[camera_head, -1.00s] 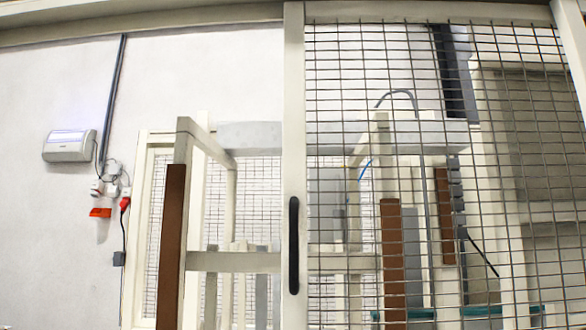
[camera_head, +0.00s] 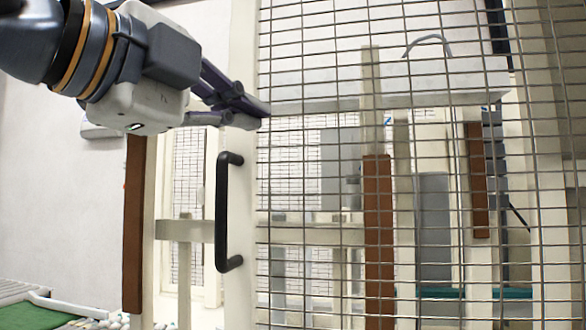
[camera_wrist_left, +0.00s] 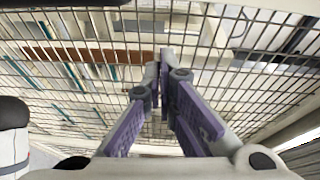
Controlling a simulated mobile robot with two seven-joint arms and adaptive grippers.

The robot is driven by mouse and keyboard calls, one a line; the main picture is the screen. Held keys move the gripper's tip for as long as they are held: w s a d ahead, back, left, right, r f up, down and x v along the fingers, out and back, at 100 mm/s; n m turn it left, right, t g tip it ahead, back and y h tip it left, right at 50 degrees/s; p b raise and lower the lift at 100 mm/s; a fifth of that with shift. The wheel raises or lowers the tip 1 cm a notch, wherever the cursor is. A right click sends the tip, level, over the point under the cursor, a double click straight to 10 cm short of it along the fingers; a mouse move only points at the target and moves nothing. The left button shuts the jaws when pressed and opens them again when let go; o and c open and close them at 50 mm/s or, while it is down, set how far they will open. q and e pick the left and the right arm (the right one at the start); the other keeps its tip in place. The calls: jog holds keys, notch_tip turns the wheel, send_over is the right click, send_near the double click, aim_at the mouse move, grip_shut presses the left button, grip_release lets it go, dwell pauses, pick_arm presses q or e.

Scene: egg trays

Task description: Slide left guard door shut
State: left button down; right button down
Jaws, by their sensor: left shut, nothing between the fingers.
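The guard door is a wire mesh panel (camera_head: 330,200) with a cream upright (camera_head: 243,180) at its left edge. A black bar handle (camera_head: 222,212) stands vertically on that upright. My left gripper (camera_head: 264,112) comes in from the upper left, shut and empty. Its purple fingers lie across the upright, above the handle, with the tips at the mesh's left edge; I cannot tell whether they touch. In the left wrist view the mesh (camera_wrist_left: 230,75) spreads around the closed fingertips (camera_wrist_left: 160,55). My right gripper is not in view.
Left of the door's upright is an unmeshed gap with a brown-faced post (camera_head: 134,225) and a cream rail (camera_head: 186,230) beyond it. A green surface (camera_head: 30,318) with a pale rim lies at the lower left. Machine framing stands behind the mesh.

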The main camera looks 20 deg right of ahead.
aim_at(276, 121)
pick_arm(q)
jog(key=w+d, duration=0.1)
jog(key=d, duration=0.1)
jog(key=w+d+r, duration=0.1)
jog(key=w+d, duration=0.1)
jog(key=d, duration=0.1)
jog(key=w+d+r, duration=0.1)
jog(key=w+d, duration=0.1)
jog(key=shift+d, duration=0.3)
jog(key=shift+w+a+r, duration=0.1)
jog(key=shift+w+a, duration=0.4)
jog(key=shift+a, duration=0.4)
jog(key=shift+w+a+r, duration=0.1)
jog(key=shift+w+a, duration=0.4)
jog(key=shift+a, duration=0.35)
jog(key=shift+f, duration=0.1)
